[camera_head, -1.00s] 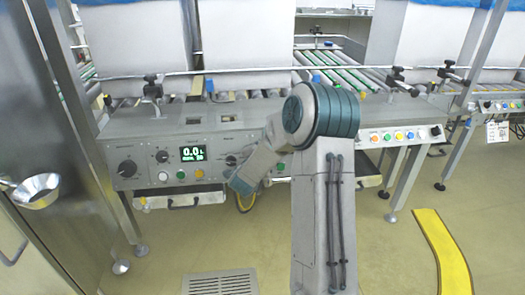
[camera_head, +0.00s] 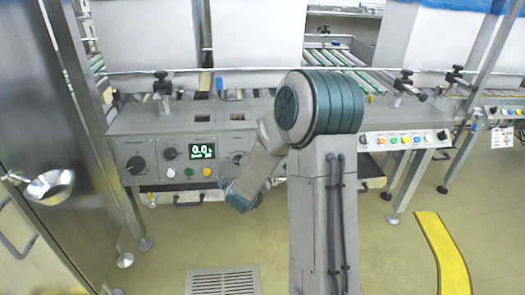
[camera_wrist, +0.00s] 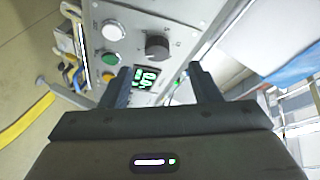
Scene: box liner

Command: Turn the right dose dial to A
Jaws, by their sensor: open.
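The right dose dial (camera_head: 238,158) is a dark knob right of the lit display (camera_head: 202,152) on the grey control panel, close to my forearm in the head view. Its letter marks are too small to read. A smaller dark dial (camera_head: 169,153) sits left of the display. My gripper (camera_wrist: 162,88) is open and empty in the wrist view, its two dark fingers pointing at the panel. The display (camera_wrist: 145,78) shows between the fingers, and the left dial (camera_wrist: 157,46) stands beyond them. The right dial cannot be made out in the wrist view.
A large dark knob (camera_head: 136,164) is at the panel's left. White (camera_head: 171,172), green (camera_head: 188,172) and yellow (camera_head: 207,171) buttons sit below the display. The floor has a grate (camera_head: 223,281).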

